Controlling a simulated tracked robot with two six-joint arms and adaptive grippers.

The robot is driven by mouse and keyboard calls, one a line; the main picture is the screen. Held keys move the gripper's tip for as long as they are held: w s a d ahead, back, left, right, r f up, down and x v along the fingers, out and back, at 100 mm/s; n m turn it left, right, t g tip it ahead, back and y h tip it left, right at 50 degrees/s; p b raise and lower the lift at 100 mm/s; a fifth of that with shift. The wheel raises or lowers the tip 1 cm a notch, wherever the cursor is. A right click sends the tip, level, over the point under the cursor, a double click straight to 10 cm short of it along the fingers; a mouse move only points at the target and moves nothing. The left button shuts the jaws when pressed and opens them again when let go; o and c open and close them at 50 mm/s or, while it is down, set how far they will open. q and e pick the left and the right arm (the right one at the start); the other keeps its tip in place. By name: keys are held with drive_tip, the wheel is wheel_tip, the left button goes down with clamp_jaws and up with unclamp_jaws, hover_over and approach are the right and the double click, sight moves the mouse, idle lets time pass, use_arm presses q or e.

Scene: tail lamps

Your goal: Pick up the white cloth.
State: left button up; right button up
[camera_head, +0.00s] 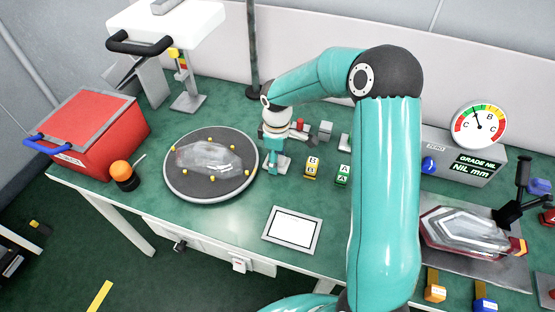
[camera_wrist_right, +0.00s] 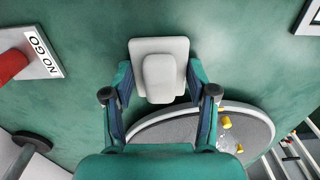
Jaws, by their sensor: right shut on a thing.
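The white cloth (camera_wrist_right: 160,47) is a pale, squarish pad with a raised block in its middle. In the head view a pale edge of it (camera_head: 284,165) shows beside my right gripper (camera_head: 273,163), just right of the round turntable. In the right wrist view the fingers of my right gripper (camera_wrist_right: 160,85) stand on both sides of the raised part and are shut on it. I cannot tell whether the cloth touches the green table top. My left gripper is not in view.
The grey turntable (camera_head: 184,188) holds a clear lamp cover (camera_head: 209,159). A red box (camera_head: 95,128) and an orange-topped pot (camera_head: 123,176) stand left. Lettered blocks (camera_head: 312,168) are to the right. A framed white plate (camera_head: 292,230) lies in front. A dial gauge (camera_head: 479,125) stands back right.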

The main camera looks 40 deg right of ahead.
drive_tip(key=shift+r, duration=0.15)
wheel_tip(320, 180, up, 20)
drive_tip(key=shift+p, duration=0.45)
idle(0.4)
drive_tip(key=shift+o, duration=0.9)
drive_tip(key=shift+c, duration=1.4)
